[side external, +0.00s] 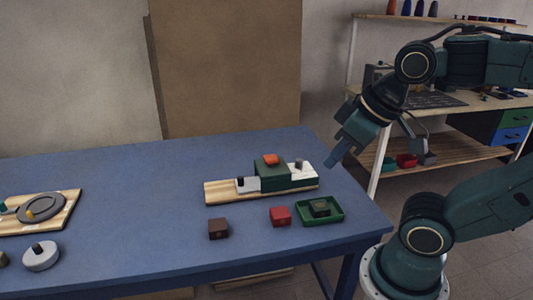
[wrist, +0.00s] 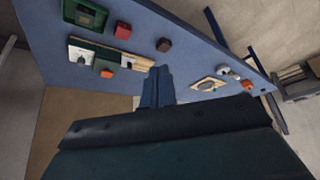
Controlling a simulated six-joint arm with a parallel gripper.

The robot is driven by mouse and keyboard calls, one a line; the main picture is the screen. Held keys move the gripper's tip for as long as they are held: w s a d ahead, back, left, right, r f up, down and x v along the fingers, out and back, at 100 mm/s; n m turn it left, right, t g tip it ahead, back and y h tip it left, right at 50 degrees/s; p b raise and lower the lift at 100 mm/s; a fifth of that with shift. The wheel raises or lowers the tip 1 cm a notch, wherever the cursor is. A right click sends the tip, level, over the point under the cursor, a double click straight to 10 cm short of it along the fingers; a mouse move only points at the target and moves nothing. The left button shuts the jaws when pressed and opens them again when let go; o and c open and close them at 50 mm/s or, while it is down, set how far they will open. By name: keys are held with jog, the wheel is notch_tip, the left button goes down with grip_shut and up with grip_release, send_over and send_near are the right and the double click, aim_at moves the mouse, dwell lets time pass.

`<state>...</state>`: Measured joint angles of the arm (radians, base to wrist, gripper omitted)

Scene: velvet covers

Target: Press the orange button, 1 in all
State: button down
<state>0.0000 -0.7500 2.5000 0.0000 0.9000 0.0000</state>
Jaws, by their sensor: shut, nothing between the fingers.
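The orange button (side external: 270,159) sits on top of a dark green box (side external: 272,176) mounted on a wooden board (side external: 228,195). It also shows in the wrist view (wrist: 106,74), on the left. White plates with small dark knobs flank the green box on the same board. My gripper (side external: 333,162) is shut and empty. It hangs in the air to the right of the board, level with the button in the picture and apart from it. In the wrist view my gripper's fingers (wrist: 157,72) point over the blue table.
A green tray (side external: 334,218) holding a dark block, a red block (side external: 280,216) and a brown block (side external: 218,229) lie in front of the board on the blue table (side external: 130,180). Another board with a grey disc (side external: 42,207) and a round white piece (side external: 41,256) are at the left.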

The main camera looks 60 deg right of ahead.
jog(key=shift+w, duration=0.1)
dwell(0.5)
jog(key=w+d+r+m, duration=0.1)
jog(key=w+d+m, duration=0.15)
jog(key=w, duration=0.75)
jog(key=m+t+h, duration=0.1)
jog(key=m+t, duration=0.2)
jog(key=m, duration=0.5)
send_over(273, 158)
notch_tip(273, 158, down, 13)
jog(key=shift+s, duration=0.15)
jog(key=shift+a+f, duration=0.1)
jog(key=shift+f, duration=0.15)
jog(key=shift+f, duration=4.25)
